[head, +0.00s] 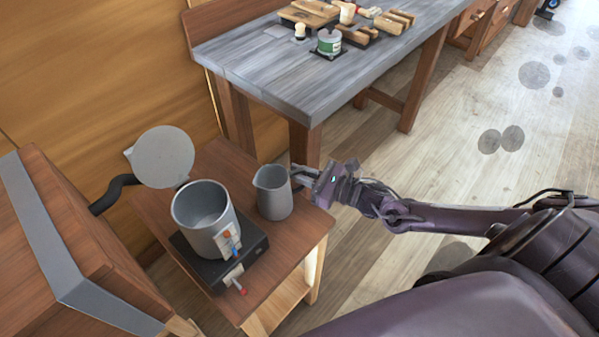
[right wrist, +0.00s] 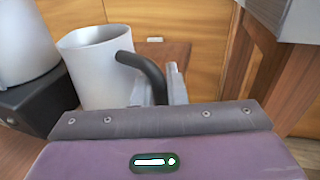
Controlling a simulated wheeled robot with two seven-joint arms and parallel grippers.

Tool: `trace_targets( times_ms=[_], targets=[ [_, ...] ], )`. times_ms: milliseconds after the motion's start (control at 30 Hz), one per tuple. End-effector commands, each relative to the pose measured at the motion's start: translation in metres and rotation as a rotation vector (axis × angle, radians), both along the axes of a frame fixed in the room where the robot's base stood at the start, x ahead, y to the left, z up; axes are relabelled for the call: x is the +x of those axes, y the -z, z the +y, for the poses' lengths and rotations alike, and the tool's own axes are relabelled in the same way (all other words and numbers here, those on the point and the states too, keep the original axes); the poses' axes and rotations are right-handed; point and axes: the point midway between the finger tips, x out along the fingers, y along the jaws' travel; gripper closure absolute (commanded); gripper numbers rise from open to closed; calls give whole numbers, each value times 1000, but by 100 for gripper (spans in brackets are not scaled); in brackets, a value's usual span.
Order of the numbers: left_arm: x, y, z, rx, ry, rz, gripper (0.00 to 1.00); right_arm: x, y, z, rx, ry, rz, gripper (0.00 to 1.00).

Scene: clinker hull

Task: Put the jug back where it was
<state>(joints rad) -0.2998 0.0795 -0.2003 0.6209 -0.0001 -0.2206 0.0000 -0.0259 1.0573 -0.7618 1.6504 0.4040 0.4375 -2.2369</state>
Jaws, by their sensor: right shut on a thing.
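The grey metal jug (head: 273,192) is upright at the right side of a small wooden side table (head: 152,207), beside a larger pot. In the right wrist view the jug (right wrist: 92,72) shows its dark curved handle (right wrist: 152,72) toward me. My right gripper (head: 303,172) reaches in from the right and is shut on the jug's handle. Its fingers show around the handle in the right wrist view (right wrist: 160,90). The jug's base seems at the tabletop, but I cannot tell if it bears weight there. My left gripper is not in view.
A grey pot (head: 203,222) stands on a black hotplate (head: 252,245) left of the jug, with a round grey lid (head: 163,157) raised behind it. A workbench (head: 240,62) with wooden pieces and a tin (head: 329,41) stands behind. A wooden box-like thing (head: 75,235) is at the left.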

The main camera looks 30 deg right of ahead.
Motion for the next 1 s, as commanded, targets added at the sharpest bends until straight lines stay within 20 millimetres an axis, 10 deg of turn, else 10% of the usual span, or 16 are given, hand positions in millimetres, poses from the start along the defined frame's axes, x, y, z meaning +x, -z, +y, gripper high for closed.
trace_targets(
  times_ms=[233,567,1000],
  targets=[
    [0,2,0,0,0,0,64,0,2,0,-1,0,1,68],
    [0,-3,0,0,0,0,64,-1,-3,0,-1,0,1,67],
    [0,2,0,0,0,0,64,-72,-2,-49,-3,-1,6,67]
  ],
)
